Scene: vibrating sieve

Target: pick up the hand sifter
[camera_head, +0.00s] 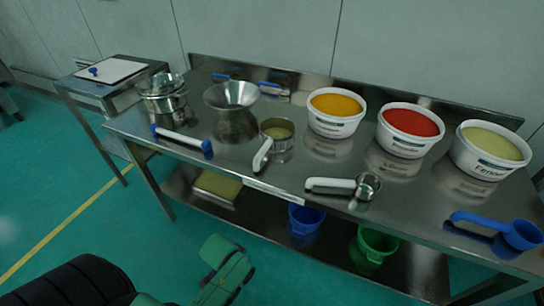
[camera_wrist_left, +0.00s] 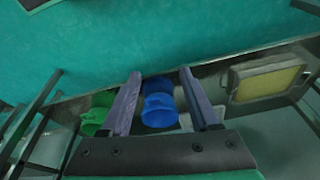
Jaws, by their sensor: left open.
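A round metal sifter (camera_head: 277,133) with a white handle (camera_head: 262,155) stands near the middle of the steel table (camera_head: 225,170), its handle toward the front edge. A smaller metal cup (camera_head: 368,186) with a white handle (camera_head: 330,184) lies to its right; I take the larger one for the hand sifter. In the head view the green end of my left arm is low in front of the table, below the sifter. In the left wrist view my left gripper (camera_wrist_left: 160,73) has its two fingers apart and empty. The sifter is not in that view.
Three tubs, yellow (camera_head: 335,112), red (camera_head: 409,130) and pale green (camera_head: 491,149), stand at the back right. A metal funnel (camera_head: 231,96), a blue-ended bar (camera_head: 181,139) and a blue scoop (camera_head: 500,229) are also on the table. Blue (camera_head: 306,219) and green (camera_head: 375,243) buckets are underneath.

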